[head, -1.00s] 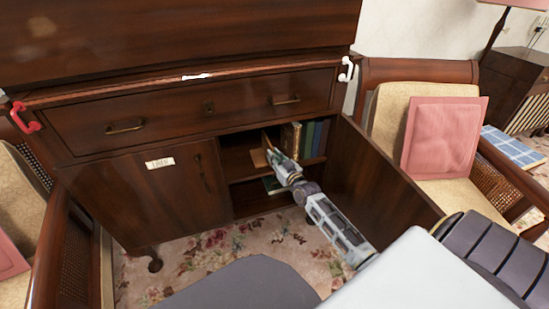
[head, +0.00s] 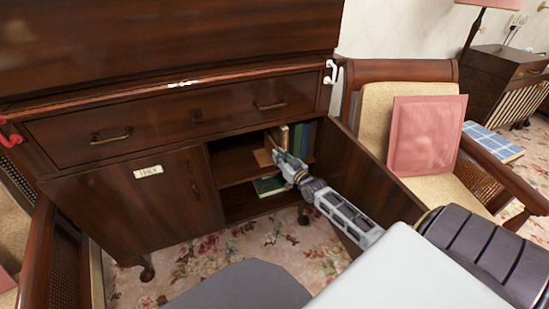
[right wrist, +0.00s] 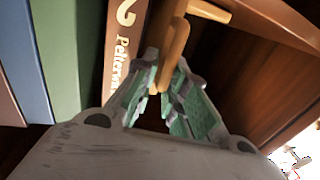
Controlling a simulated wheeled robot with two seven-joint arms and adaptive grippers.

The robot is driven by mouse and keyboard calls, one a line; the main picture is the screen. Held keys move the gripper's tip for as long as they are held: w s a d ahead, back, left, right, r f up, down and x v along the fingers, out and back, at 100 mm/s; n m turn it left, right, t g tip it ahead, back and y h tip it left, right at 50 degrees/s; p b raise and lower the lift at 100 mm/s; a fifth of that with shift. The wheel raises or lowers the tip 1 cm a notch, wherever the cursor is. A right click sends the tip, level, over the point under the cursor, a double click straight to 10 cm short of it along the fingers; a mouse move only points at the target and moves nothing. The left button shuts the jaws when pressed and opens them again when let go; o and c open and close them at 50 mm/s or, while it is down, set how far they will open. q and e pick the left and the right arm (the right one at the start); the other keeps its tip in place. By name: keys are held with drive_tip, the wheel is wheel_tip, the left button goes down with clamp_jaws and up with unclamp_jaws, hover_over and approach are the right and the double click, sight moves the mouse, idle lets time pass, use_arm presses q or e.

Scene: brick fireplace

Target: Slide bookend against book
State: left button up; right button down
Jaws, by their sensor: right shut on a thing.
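The light wooden bookend (right wrist: 172,52) stands upright on the cabinet's upper shelf, with its base pointing left in the head view (head: 263,157). My right gripper (right wrist: 163,108) is shut on its upright part; it also shows in the head view (head: 280,160), reaching into the cabinet. The brown book (right wrist: 125,45) with pale lettering stands beside the bookend, at the near end of the row of books (head: 302,137). The bookend is very close to this book; I cannot tell whether they touch. My left gripper is out of view.
The right cabinet door (head: 365,175) stands open beside my right arm. The left door (head: 145,205) is closed. A green book (head: 270,186) lies on the lower shelf. An armchair (head: 435,190) stands at the right. The shelf left of the bookend is clear.

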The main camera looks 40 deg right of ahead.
idle(0.3)
drive_tip(key=c, duration=1.6)
unclamp_jaws()
drive_tip(key=shift+o, duration=0.2)
